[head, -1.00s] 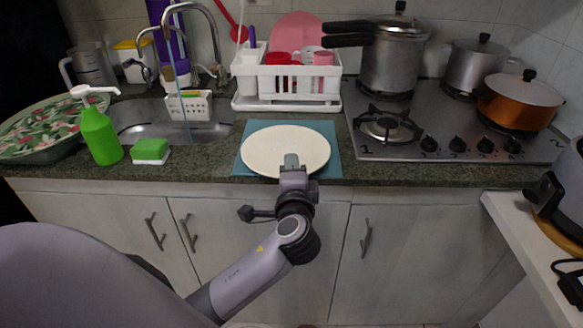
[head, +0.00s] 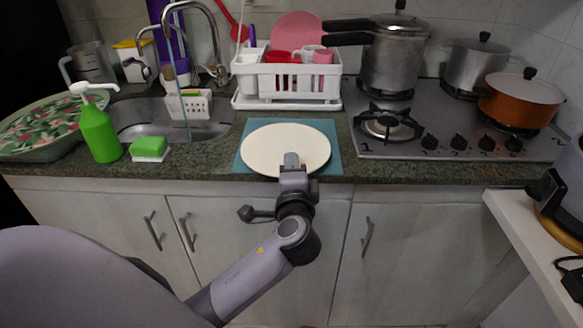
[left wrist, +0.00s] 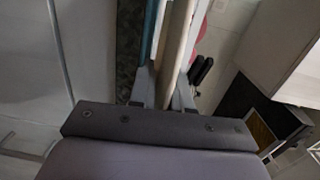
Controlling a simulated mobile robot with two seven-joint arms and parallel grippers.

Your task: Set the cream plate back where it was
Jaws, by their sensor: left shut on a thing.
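The cream plate (head: 286,146) lies over the blue-green mat (head: 337,163) on the counter in the head view. My left gripper (head: 291,162) is at the plate's front rim and is shut on it. In the left wrist view the plate (left wrist: 176,45) shows edge-on between the two fingers of the left gripper (left wrist: 166,88). The mat (left wrist: 150,30) runs alongside it, with a thin strip between them. I cannot tell whether the plate touches the mat. My right gripper is not in view.
Behind the mat stands a white dish rack (head: 290,88) with cups. A gas stove (head: 430,130) with pots is to the right. A green sponge (head: 150,148), a green soap bottle (head: 100,130) and the sink (head: 160,120) are to the left. Bare counter (head: 210,160) lies left of the mat.

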